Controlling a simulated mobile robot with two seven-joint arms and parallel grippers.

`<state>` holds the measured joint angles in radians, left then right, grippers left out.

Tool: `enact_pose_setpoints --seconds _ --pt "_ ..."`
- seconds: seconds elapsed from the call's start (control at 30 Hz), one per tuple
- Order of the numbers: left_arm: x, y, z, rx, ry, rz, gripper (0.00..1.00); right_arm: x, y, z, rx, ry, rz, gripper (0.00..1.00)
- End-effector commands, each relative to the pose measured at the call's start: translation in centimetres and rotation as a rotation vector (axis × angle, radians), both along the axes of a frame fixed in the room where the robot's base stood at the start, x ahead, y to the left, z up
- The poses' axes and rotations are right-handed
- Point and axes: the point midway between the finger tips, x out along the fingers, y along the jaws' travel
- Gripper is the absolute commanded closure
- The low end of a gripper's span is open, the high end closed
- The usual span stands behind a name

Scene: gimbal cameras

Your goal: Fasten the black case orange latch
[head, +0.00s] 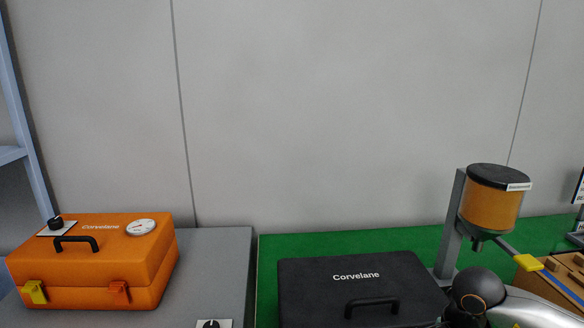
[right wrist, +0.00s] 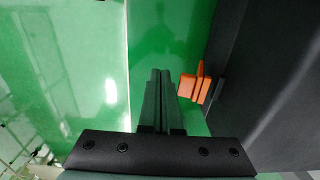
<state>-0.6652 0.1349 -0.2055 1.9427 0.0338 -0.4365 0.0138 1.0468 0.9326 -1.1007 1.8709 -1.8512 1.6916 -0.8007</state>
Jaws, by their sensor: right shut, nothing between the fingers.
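The black case (head: 340,288), marked "Corvelane" and with a black handle, sits on the green mat; its lower front is cut off by the bottom of the head view. Its side fills the right of the right wrist view (right wrist: 265,75). The orange latch (right wrist: 195,84) sticks out from that side. My right gripper (right wrist: 160,72) is shut and empty, its fingertips just left of the latch with a small gap in the picture. The gripper's fingers are hidden in the head view, where only my right arm shows at the lower right. My left gripper is not in view.
An orange case (head: 90,265) with a yellow and an orange latch stands on a grey surface at left. A dispenser with an amber container (head: 492,205) stands behind the black case's right end. A wooden box (head: 556,280) is at far right. Green mat (head: 400,241) lies behind.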

Motion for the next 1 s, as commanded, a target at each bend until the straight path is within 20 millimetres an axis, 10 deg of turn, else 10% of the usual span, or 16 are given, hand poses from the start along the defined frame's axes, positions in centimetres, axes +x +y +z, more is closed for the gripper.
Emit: enact_pose_setpoints --seconds 1.0 --pt "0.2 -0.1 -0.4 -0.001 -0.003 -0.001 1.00 1.5 0.1 0.0 0.000 -0.001 0.001 1.00"
